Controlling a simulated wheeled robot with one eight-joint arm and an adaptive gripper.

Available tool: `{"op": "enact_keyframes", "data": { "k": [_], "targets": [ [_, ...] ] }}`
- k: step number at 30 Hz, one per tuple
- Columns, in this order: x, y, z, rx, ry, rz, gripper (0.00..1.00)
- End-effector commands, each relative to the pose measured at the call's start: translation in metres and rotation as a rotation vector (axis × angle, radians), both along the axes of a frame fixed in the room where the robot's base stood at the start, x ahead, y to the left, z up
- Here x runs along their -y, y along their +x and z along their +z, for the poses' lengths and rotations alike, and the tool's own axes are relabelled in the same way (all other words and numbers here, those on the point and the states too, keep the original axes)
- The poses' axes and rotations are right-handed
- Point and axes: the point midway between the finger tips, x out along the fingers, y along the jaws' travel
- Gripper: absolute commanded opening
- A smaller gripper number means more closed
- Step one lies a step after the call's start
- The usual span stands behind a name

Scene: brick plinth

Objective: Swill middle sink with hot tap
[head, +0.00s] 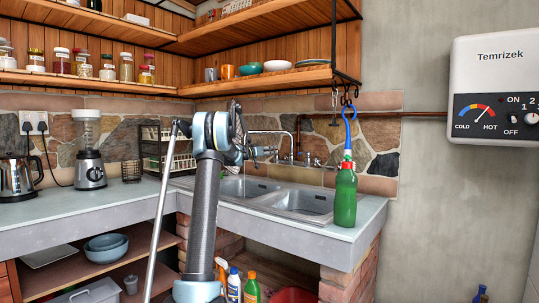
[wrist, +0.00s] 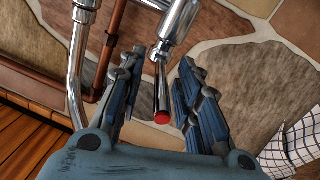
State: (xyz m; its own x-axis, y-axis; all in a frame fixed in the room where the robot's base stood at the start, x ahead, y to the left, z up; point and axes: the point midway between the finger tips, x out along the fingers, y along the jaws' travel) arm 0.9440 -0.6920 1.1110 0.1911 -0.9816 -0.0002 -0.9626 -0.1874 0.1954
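The hot tap lever, a dark and chrome handle with a red end (wrist: 161,117), lies between the two fingers of my gripper (wrist: 160,72) in the wrist view. My gripper is open, with a gap on each side of the lever. In the head view my gripper (head: 262,152) is up at the chrome tap (head: 288,124), above the back of the sink. The steel sink shows a left basin (head: 246,187) and a right basin (head: 310,201). My arm hides part of the sink's left side. I cannot tell whether water runs.
A green bottle (head: 345,200) with a red cap stands at the sink's right front corner, below hanging hooks. A dish rack (head: 168,150) and blender (head: 89,150) stand to the left. The wooden shelf (head: 265,82) overhangs the tap. A water heater (head: 495,90) hangs right.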

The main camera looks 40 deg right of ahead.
Motion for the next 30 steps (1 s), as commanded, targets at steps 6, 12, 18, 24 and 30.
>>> {"op": "enact_keyframes", "data": {
  "k": [6, 12, 18, 24, 30],
  "targets": [
    [-0.041, -0.007, 0.000, 0.000, 0.000, 0.002, 0.31],
    [-0.076, -0.014, -0.001, -0.001, 0.000, 0.002, 0.31],
    [-0.098, -0.018, -0.001, -0.001, 0.000, 0.001, 0.31],
    [-0.104, -0.019, -0.002, -0.001, 0.000, 0.001, 0.31],
    [-0.104, -0.019, -0.001, -0.001, 0.000, 0.001, 0.31]
  ]
}}
